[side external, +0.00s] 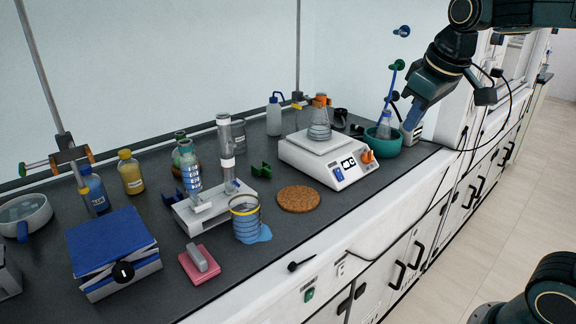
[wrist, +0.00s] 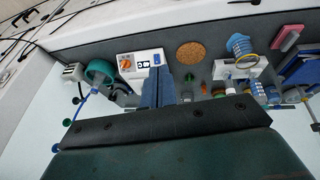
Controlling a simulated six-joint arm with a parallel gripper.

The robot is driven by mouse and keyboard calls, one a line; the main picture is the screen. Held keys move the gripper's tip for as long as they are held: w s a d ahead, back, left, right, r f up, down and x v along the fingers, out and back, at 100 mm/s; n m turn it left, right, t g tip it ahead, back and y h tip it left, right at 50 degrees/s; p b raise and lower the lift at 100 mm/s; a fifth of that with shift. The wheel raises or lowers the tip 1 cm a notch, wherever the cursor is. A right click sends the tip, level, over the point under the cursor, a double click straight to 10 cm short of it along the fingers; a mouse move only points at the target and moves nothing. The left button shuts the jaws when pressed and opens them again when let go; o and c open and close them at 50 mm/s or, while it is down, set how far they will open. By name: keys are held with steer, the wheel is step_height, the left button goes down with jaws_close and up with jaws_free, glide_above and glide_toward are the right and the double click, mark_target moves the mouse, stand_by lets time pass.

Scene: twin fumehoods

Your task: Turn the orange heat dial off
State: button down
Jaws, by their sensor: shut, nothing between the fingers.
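The white hotplate (side external: 313,167) stands on the dark bench, with its control face towards the front edge. The orange heat dial (side external: 368,156) is at the right end of that face, beside a small display. A blue switch (side external: 338,174) is at the left end. In the wrist view the orange dial (wrist: 126,65) shows left of my fingers. My gripper (side external: 409,126) is shut and empty, up and to the right of the hotplate and apart from the dial. Its blue fingers also show in the wrist view (wrist: 157,90). The dial's exact setting is too small to read.
A flask (side external: 319,126) stands on the hotplate. A teal bowl (side external: 382,147) holding a flask stands right of it, below my gripper. A cork mat (side external: 299,199), a blue-filled beaker (side external: 246,226) and a small puddle lie to the left. The space in front of the bench is open.

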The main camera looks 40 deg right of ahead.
steer(key=w+d+f+g, duration=0.1)
steer(key=w+d+f, duration=0.2)
steer(key=w, duration=0.4)
steer(key=w+d+f+g+h, duration=0.1)
steer(key=w+d+f, duration=0.3)
steer(key=w+d, duration=0.2)
steer(key=w+d+f+g, duration=0.1)
steer(key=w+d+f, duration=0.2)
steer(key=w, duration=0.7)
steer(key=shift+d+f+g, duration=0.15)
steer(key=shift+d+g, duration=0.25)
steer(key=shift+d, duration=0.5)
steer(key=shift+s+f, duration=0.1)
glide_toward(369, 157)
steer(key=a+f, duration=0.1)
steer(key=w+a+f, duration=0.1)
steer(key=f, duration=0.1)
steer(key=a+f, duration=0.1)
steer(key=shift+w+f, duration=0.35)
steer(key=shift+w, duration=0.05)
steer(key=shift+s+d+f, duration=0.2)
steer(key=shift+s+d, duration=0.05)
steer(key=shift+d, duration=0.2)
steer(key=shift+s+d+f, duration=0.25)
steer(key=shift+d, duration=0.15)
steer(key=shift+s+d+f, duration=0.4)
steer(key=shift+d, duration=0.25)
